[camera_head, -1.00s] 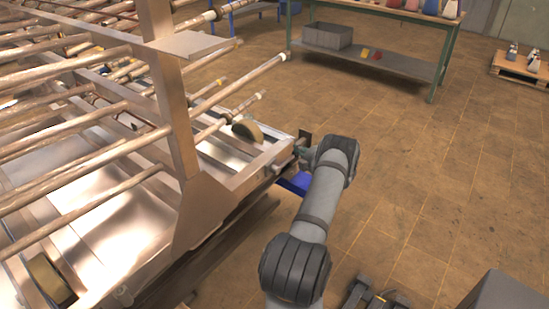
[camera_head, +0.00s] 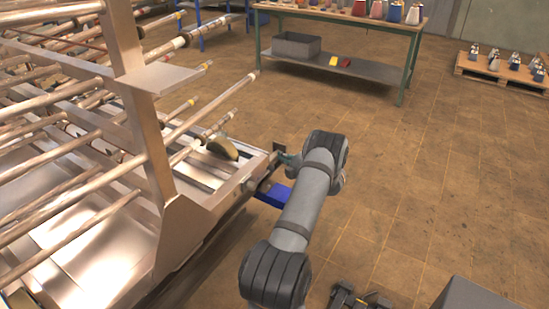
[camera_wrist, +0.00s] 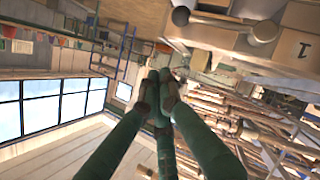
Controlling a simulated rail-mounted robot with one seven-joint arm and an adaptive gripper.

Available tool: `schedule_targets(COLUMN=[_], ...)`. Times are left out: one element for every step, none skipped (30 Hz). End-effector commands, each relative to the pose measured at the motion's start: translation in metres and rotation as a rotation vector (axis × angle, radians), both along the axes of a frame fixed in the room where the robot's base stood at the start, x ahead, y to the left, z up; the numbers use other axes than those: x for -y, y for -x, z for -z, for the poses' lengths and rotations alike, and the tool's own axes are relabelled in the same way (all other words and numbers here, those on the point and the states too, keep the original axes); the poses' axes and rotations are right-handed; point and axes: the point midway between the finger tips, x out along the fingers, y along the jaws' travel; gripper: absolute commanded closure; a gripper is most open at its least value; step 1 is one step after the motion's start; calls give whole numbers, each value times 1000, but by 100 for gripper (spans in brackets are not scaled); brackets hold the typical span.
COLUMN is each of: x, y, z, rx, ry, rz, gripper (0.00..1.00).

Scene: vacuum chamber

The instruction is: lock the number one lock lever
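A pale panel with a black number 1 (camera_wrist: 303,48) shows at the upper right of the wrist view. Beside it a metal bar with rounded ends, which looks like the lock lever (camera_wrist: 222,20), runs across the top. My gripper (camera_wrist: 160,82) has its green fingers brought together, with nothing visible between them. It is apart from the lever in the picture, below and left of it. The lever cannot be made out there.
The metal rack (camera_head: 185,225) with many long rods fills the left of the head view. A blue part (camera_head: 272,195) sits below its near corner. A green-legged workbench (camera_head: 410,68) and a pallet (camera_head: 500,72) stand behind.

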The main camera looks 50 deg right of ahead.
Motion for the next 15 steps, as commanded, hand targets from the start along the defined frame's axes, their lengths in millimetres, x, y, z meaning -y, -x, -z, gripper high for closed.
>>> schedule_targets(x=[0,0,0,-1,-1,-1,-1,-1,-1,-1,-1,-2,-2,-2,-2], y=[8,12,18,22,25,29,32,34,37,38,39,40,40,41,41], z=[-6,-9,-13,-15,-18,-20,-21,-23,-24,-25,-26,-26,-27,-27,-27], rx=[0,0,0,1,1,0,-1,-1,-1,-1,-1,0,-1,-1,-1], ry=[0,0,0,0,1,1,0,0,0,0,0,0,0,0,0], rz=[0,0,0,-1,-1,-1,-2,-2,-2,-2,-2,-2,-3,-3,-3], gripper=[100,100,100,100,100,100,100,100,100,100,100,100,100,100,100])
